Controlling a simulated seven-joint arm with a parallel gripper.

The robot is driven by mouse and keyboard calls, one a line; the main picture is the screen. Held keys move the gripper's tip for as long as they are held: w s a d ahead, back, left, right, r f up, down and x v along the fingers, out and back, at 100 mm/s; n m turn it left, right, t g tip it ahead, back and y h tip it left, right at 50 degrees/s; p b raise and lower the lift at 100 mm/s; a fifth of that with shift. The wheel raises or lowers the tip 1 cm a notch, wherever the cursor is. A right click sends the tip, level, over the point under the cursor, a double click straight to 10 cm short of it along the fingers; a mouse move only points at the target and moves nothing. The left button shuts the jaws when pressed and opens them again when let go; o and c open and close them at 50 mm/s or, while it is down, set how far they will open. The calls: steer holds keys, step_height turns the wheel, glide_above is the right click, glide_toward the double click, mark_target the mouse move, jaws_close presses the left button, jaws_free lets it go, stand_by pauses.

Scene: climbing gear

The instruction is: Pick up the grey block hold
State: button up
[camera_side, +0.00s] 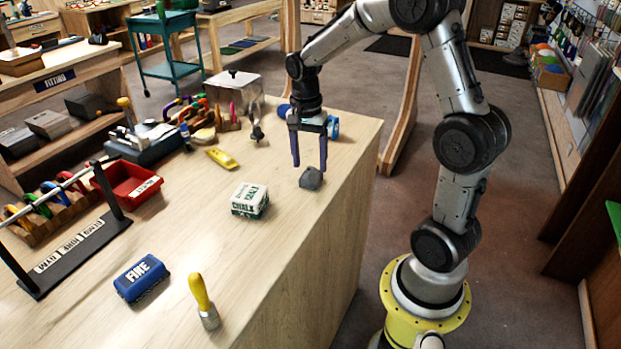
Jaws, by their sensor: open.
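The grey block hold (311,178) is a small dark grey lump lying on the wooden table (290,235) near its right edge. My gripper (309,167) points down with its two long, dark blue fingers spread apart. The left fingertip is beside the upper left of the hold. The right fingertip overlaps the hold's upper right in this view. I cannot tell whether either finger touches it. Nothing is held between the fingers.
A white and green chalk block (250,201) stands left of the hold, and a yellow tool (222,158) lies farther left. A metal box (234,92) stands behind. The table's right edge is close.

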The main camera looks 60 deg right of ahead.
mark_target(311, 173)
steer(key=shift+s+f, duration=0.15)
steer(key=shift+f, duration=1.7)
jaws_close()
